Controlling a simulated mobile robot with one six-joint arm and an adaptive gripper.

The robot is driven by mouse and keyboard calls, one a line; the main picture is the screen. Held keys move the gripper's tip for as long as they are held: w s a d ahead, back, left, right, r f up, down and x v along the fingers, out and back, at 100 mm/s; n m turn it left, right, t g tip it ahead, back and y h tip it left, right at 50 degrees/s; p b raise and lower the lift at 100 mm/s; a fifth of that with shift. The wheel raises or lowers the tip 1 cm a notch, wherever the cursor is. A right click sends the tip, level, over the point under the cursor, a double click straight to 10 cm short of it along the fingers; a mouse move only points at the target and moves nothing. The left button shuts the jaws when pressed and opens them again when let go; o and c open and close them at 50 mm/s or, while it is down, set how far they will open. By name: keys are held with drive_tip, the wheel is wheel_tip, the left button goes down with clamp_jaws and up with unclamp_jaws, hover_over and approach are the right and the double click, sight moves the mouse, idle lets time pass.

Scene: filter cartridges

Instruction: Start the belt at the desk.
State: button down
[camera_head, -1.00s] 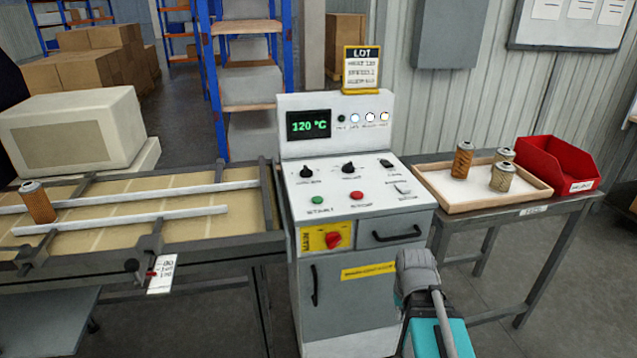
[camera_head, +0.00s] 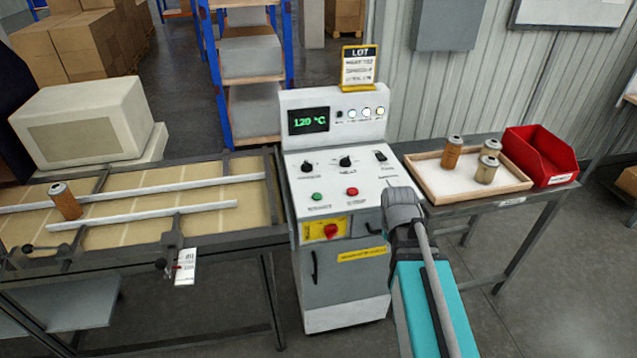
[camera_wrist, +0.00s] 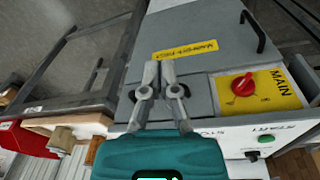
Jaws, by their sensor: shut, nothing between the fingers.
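The control desk (camera_head: 345,190) stands mid-picture in the head view, its display (camera_head: 309,121) reading 120 °C. Its sloped top carries a green button (camera_head: 317,197), a red button (camera_head: 352,191), two black knobs and a black switch (camera_head: 380,157). The red main switch (camera_head: 331,230) sits on a yellow plate on the front; it also shows in the wrist view (camera_wrist: 243,85), near the green button (camera_wrist: 265,138) marked START. My gripper (camera_wrist: 160,72) is shut and empty over the desk's front edge; its body hides part of the top. The belt (camera_head: 140,210) lies left of the desk.
One cartridge (camera_head: 66,200) stands on the belt by the guide rails. A wooden tray (camera_head: 460,200) with three cartridges and a red bin (camera_head: 540,155) are on the right table. A lot sign (camera_head: 359,66) stands atop the desk. Floor in front is clear.

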drive_tip(key=w+a+r+h+p, duration=0.1)
drive_tip(key=w+a+r+p, duration=0.15)
drive_tip(key=w+r, duration=0.2)
wheel_tip(320, 180, up, 6)
drive_tip(key=r+n+t+h+p, duration=0.1)
drive_tip(key=n+t+h+p, duration=0.15)
drive_tip(key=t, duration=0.45)
hover_over(317, 196)
drive_tip(key=b, duration=0.1)
drive_tip(key=shift+s+f+h, duration=0.1)
drive_tip(key=shift+f+h, duration=0.15)
drive_tip(key=shift+f, duration=0.2)
wheel_tip(317, 196, down, 8)
drive_tip(key=b, duration=0.8)
drive_tip(key=shift+f+b, duration=0.2)
drive_tip(key=shift+b, duration=0.2)
